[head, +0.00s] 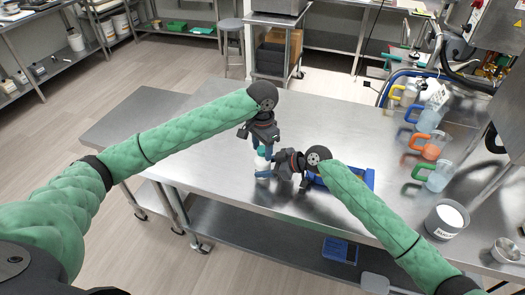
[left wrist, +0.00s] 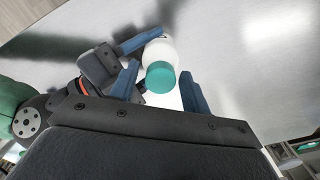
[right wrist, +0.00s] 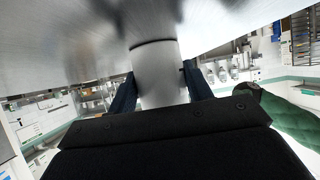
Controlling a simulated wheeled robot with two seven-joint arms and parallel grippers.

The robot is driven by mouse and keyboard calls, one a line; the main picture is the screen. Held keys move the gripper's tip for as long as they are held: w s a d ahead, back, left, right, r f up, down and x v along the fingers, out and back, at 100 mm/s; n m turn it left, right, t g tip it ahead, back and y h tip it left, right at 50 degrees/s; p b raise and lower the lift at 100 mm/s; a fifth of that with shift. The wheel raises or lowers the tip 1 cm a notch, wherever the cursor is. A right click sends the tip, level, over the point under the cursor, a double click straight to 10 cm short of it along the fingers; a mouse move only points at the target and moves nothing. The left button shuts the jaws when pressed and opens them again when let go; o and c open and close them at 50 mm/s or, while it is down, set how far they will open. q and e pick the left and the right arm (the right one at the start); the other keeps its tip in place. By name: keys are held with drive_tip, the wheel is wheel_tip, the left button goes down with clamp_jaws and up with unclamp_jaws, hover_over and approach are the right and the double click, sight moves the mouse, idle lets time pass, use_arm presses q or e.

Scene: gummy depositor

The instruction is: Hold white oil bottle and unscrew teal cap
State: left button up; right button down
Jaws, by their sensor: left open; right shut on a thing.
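The teal cap (left wrist: 160,77) is on top of the bottle, seen from above in the left wrist view. My left gripper (left wrist: 165,92) is open, pointing down from above, with its fingers on either side of the cap and apart from it. In the head view the cap (head: 261,151) is small and partly hidden by the left gripper.
A blue tray (head: 369,178) lies behind my right gripper. Several clear jugs with coloured handles (head: 439,176) stand along the table's right side, with a grey pot of white contents (head: 447,219) in front. The table's left and far middle are clear.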

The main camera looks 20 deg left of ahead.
use_arm(q)
drive_tip(key=m, duration=0.3)
drive_tip(key=shift+w, duration=0.15)
idle(0.3)
